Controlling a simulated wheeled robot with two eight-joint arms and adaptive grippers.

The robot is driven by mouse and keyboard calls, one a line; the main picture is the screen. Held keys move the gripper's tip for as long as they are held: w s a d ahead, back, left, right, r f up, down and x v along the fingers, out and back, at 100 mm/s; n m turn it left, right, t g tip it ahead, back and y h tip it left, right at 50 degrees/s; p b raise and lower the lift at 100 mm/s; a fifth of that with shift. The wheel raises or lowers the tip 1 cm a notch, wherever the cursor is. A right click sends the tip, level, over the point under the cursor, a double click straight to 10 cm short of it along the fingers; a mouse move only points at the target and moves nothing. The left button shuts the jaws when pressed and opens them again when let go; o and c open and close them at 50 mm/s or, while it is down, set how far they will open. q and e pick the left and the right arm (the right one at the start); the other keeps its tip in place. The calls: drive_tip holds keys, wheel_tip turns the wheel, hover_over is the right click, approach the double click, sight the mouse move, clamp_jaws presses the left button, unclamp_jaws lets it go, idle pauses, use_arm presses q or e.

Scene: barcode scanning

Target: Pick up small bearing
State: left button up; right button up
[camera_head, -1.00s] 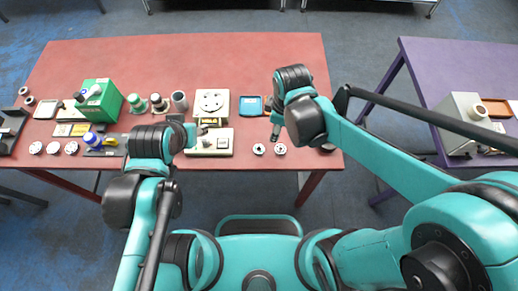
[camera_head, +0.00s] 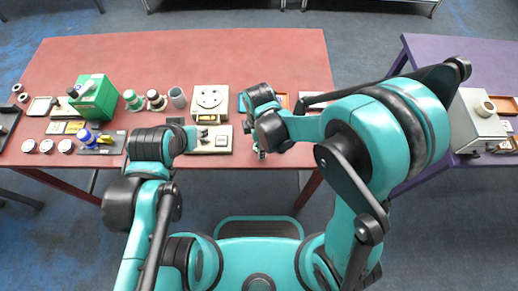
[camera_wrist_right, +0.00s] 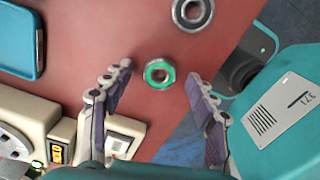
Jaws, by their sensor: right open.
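In the right wrist view, a small bearing (camera_wrist_right: 159,73) with a green ring lies flat on the red table. A dark-ringed bearing (camera_wrist_right: 192,13) lies a little farther off at the top edge. My right gripper (camera_wrist_right: 158,70) is open and empty, and the green-ringed bearing shows between its two fingertips; whether the fingers are down around it, I cannot tell. In the head view my right gripper (camera_head: 261,153) is over the table's front edge area, and the arm hides both bearings. My left gripper (camera_head: 202,133) is by the beige device; its fingers are too small to read.
A beige device (camera_head: 221,141) stands left of my right gripper. A green box (camera_head: 95,100), several cups and white round parts (camera_head: 46,146) are on the left. The table's front edge is close to the bearings.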

drive_tip(key=shift+f, duration=0.15)
drive_tip(key=c, duration=1.3)
